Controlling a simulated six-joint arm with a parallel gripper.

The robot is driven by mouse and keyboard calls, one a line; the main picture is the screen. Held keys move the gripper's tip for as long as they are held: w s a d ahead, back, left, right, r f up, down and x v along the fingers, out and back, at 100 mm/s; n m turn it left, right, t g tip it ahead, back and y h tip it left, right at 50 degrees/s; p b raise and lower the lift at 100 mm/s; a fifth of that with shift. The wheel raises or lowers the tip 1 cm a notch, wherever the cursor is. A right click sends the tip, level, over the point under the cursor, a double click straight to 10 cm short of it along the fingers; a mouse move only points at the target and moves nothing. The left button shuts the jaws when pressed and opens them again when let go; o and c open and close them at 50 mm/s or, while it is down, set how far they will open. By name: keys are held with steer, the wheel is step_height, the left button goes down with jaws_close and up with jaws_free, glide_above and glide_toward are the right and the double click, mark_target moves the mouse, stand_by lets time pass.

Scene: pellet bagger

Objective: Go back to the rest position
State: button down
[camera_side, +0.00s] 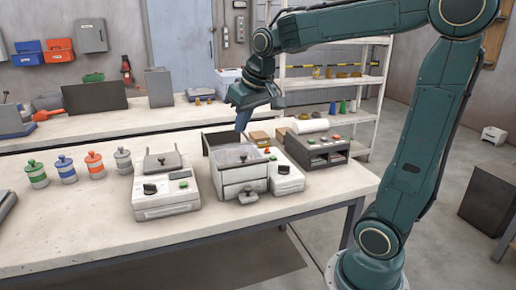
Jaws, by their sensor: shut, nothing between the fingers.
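My gripper (243,122) is at the end of my green arm, pointing down over the back of the bagger (240,172) on the white bench. Its fingers are together, with nothing seen between them. The fingertips are close above the bagger's open box; whether they touch its back part I cannot tell. The bagger has a grey drawer front and a control unit (287,178) with a red and a green button at its right.
A white scale-like device (165,192) stands left of the bagger. Several lidded canisters (95,164) stand further left. A dark control box (325,150) is at the right. A shelf rack (335,82) stands behind my arm. The bench front (110,240) is clear.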

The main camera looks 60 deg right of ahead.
steer(key=s+a+f+n, duration=0.1)
steer(key=s+a, duration=0.4)
steer(key=s, duration=0.3)
steer(key=s+a+f+n+t+y, duration=0.1)
steer(key=s+a+f+n, duration=0.1)
steer(key=s+a, duration=0.3)
steer(key=shift+s+a+f, duration=0.15)
steer(key=shift+s+f, duration=0.05)
steer(key=shift+s, duration=1.5)
steer(key=c, duration=2.2)
jaws_free()
